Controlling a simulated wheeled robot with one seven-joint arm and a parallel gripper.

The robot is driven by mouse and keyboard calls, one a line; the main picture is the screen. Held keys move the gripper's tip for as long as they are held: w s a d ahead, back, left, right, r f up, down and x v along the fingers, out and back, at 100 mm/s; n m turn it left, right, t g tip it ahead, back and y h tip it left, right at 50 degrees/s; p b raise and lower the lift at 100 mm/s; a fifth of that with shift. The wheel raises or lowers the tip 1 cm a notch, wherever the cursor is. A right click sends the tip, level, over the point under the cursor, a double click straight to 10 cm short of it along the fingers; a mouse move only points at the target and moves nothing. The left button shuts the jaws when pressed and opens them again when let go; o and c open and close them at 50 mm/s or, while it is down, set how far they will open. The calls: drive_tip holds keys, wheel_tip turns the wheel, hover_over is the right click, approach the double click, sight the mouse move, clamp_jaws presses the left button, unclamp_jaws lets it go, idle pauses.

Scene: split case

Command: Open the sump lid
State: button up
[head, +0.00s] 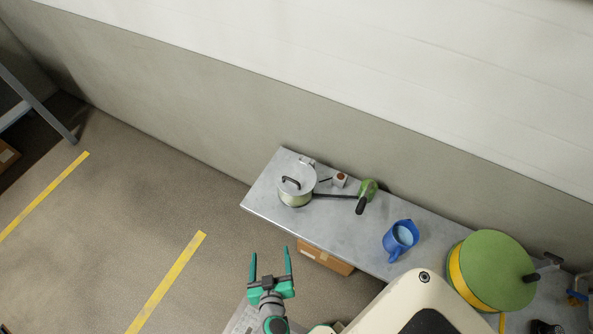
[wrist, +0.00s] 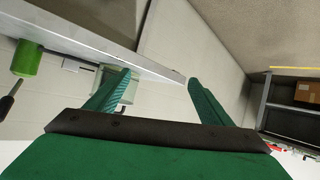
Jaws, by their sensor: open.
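A pale pot (head: 295,198) stands on the grey bench, with a grey round lid (head: 300,176) shut on it. The lid has a black arched handle (head: 291,183). A larger yellow drum (head: 462,283) with a green round top (head: 498,268) and a dark knob stands at the right. No label shows which is the sump. My gripper (head: 270,252) is open and empty, in front of the bench and apart from both. In the wrist view, my open fingers (wrist: 155,88) show a pale vessel (wrist: 130,92), partly hidden behind the left finger.
The bench (head: 262,195) stands near the wall. A cardboard box (head: 325,260) sits below. The floor at left is clear.

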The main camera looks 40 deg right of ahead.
drive_tip(key=w+d+r+m+g+h, duration=0.2)
drive_tip(key=w+d+r+m+h, duration=0.25)
drive_tip(key=w+d, duration=0.35)
drive_tip(key=m+g+h, duration=0.2)
drive_tip(key=m+h, duration=0.2)
drive_tip(key=h, duration=0.1)
approach(297, 176)
wheel_tip(297, 176, up, 3)
drive_tip(key=x, duration=1)
drive_tip(key=shift+r, duration=0.25)
drive_tip(key=shift+a, duration=0.1)
drive_tip(key=c, duration=1.5)
